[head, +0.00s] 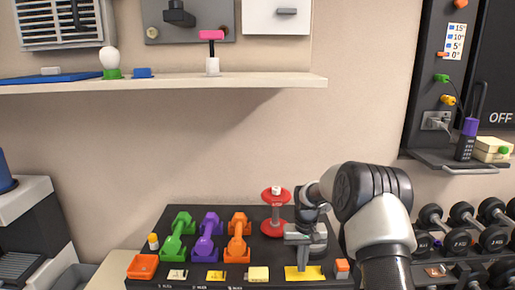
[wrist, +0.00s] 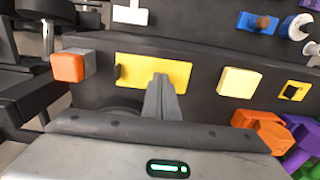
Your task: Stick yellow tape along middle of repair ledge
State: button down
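A flat yellow strip (head: 304,273), which looks like the tape, lies along the front edge of the black bench (head: 180,283); I cannot tell for sure that this edge is the repair ledge. In the wrist view the strip (wrist: 180,74) is a wide yellow rectangle with a small dark mark at its left end. My gripper (head: 303,264) points down over the middle of the strip. In the wrist view its fingers (wrist: 160,80) look together, with the tips over or touching the strip. I see nothing clearly between them, and they hide part of the strip.
An orange and grey block (head: 342,268) is right of the strip, a pale yellow block (head: 258,274) left. An orange tray (head: 143,266) is far left. A shelf (head: 270,84) hangs above.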

notch_tip(320, 180, up, 5)
jog(key=shift+w+r+p, duration=0.1)
jog(key=shift+r+p, duration=0.1)
jog(key=shift+p, duration=0.95)
notch_tip(320, 180, up, 17)
jog(key=shift+r, duration=0.2)
